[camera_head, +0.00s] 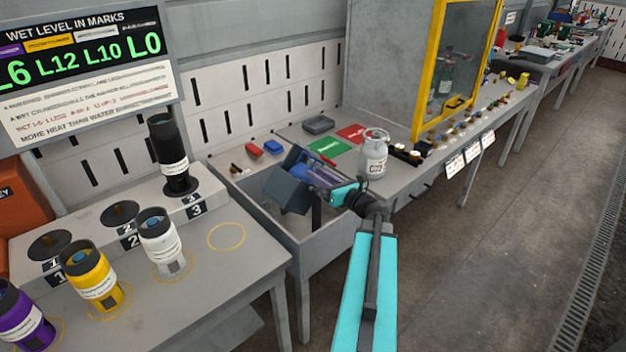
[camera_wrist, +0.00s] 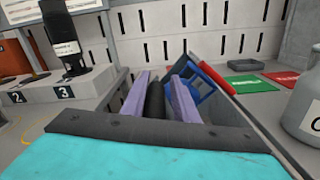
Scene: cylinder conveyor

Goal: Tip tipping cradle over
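The tipping cradle (camera_head: 289,191) is a dark grey box sitting tilted over the grey basin (camera_head: 314,245) in the head view. My gripper (camera_head: 312,176) reaches in from the right, at the cradle's upper right side. In the wrist view my two purple fingers (camera_wrist: 160,98) lie along both sides of a dark round bar (camera_wrist: 156,103), which looks like the cradle's handle, and appear closed on it. My gripper and arm hide part of the cradle, and I cannot see inside it.
A white jar (camera_head: 375,160) stands on the bench right of my gripper. Green (camera_head: 328,149) and red (camera_head: 353,133) mats lie behind. Yellow (camera_head: 92,280), white (camera_head: 160,243) and black (camera_head: 168,150) cylinders stand left. A yellow-framed cabinet (camera_head: 433,75) stands at the back.

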